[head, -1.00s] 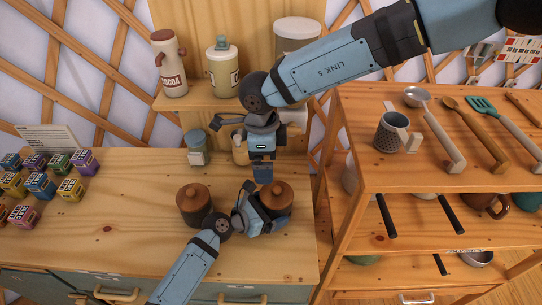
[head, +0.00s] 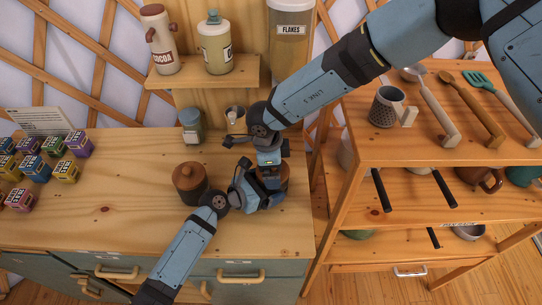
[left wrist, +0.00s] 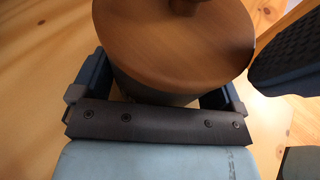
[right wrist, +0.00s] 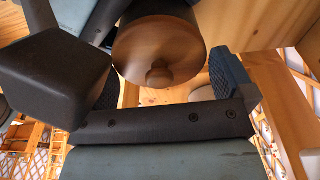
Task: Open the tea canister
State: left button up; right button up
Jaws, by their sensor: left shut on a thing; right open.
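A dark canister with a brown wooden lid (head: 284,175) stands on the counter, mostly hidden by my grippers. No label on it can be read. My left gripper (head: 264,190) is shut around its body, below the lid. The lid (left wrist: 180,45) is still on in the left wrist view, its knob cut off at the top. My right gripper (head: 270,170) is open just above the lid. In the right wrist view, the lid and its round knob (right wrist: 159,74) lie between the spread fingers. A similar lidded canister (head: 190,180) stands to the left, free of both grippers.
A small blue-grey jar (head: 191,126) and a metal cup (head: 235,118) stand behind. Several small tea boxes (head: 38,166) are at left. The counter's left-centre is clear.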

jog(key=shift+f, duration=0.1)
jog(key=c, duration=0.6)
dwell(0.3)
jog(key=shift+r, duration=2.55)
pick_arm(q)
jog(key=o, duration=0.5)
jog(key=shift+a+r, duration=0.1)
pick_arm(e)
jog(key=shift+r, duration=0.1)
